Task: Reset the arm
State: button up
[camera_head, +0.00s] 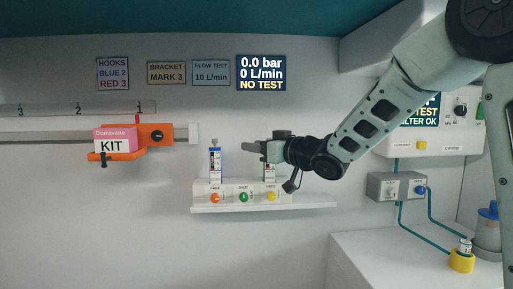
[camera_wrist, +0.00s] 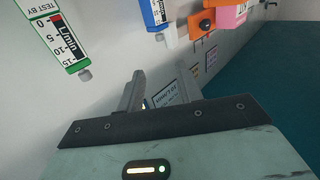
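My arm reaches in from the upper right in the head view. My gripper (camera_head: 254,147) is in front of the white wall, pointing left, above a small shelf. In the wrist view its two grey fingers (camera_wrist: 163,85) stand apart with a gap between them and hold nothing. A green-trimmed flow meter (camera_wrist: 64,42) is near the gripper in the wrist view; in the head view it is partly hidden behind the gripper. A blue-topped flow meter (camera_head: 215,161) stands upright on the shelf, left of and below the fingertips.
The white shelf (camera_head: 320,201) carries orange, green and yellow knobs. An orange holder (camera_head: 155,136) with a pink KIT box (camera_head: 114,140) is on a rail at left. A grey valve box (camera_head: 397,187) and a yellow cup (camera_head: 461,262) are at right. The wall below the rail is clear.

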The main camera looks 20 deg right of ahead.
jog(key=s+a+f+g+h+p, duration=0.2)
jog(key=s+a+f+g+h, duration=0.2)
jog(key=s+a+f+g, duration=0.55)
jog(key=s+a+f+n+g+h+p, duration=0.1)
jog(key=s+f, duration=0.4)
jog(key=s, duration=0.9)
jog(key=s+a+f+n+g+h+p, duration=0.1)
jog(key=s+f+g, duration=0.4)
jog(key=s, duration=1)
jog(key=shift+a+f+n+g+h, duration=0.35)
jog(key=shift+a+g+h, duration=0.15)
jog(key=shift+a, duration=0.65)
